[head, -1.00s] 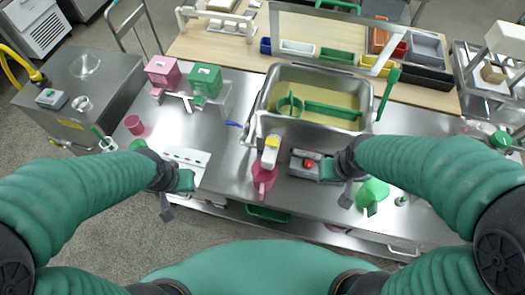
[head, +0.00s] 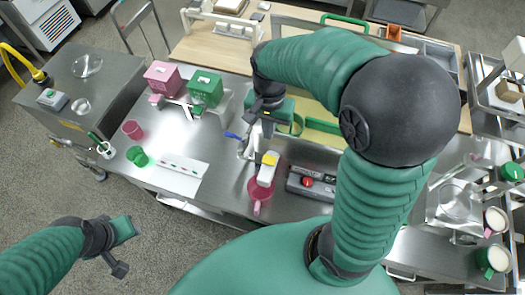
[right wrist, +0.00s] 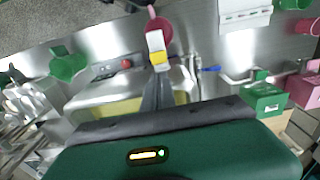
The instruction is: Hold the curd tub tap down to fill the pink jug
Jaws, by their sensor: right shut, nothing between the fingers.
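The curd tub (head: 318,147) stands mid-table, partly hidden by my right arm. Its tap, with a yellow-and-white handle (head: 268,160), is at the tub's front left. The pink jug (head: 257,192) is below the tap; its fill level is unclear. My right gripper (head: 264,135) is shut and empty, pointing down just behind the tap handle. In the right wrist view the shut fingers (right wrist: 157,82) point at the yellow part of the handle (right wrist: 158,56); whether they touch it is unclear. My left gripper (head: 120,250) is low at the left, away from the table; its opening is unclear.
A control box with a red button (head: 307,182) sits right of the jug. A blue lever (head: 232,135) is left of the tap. Pink (head: 162,75) and green (head: 205,87) boxes stand further left. A green jug (right wrist: 68,65) shows in the right wrist view.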

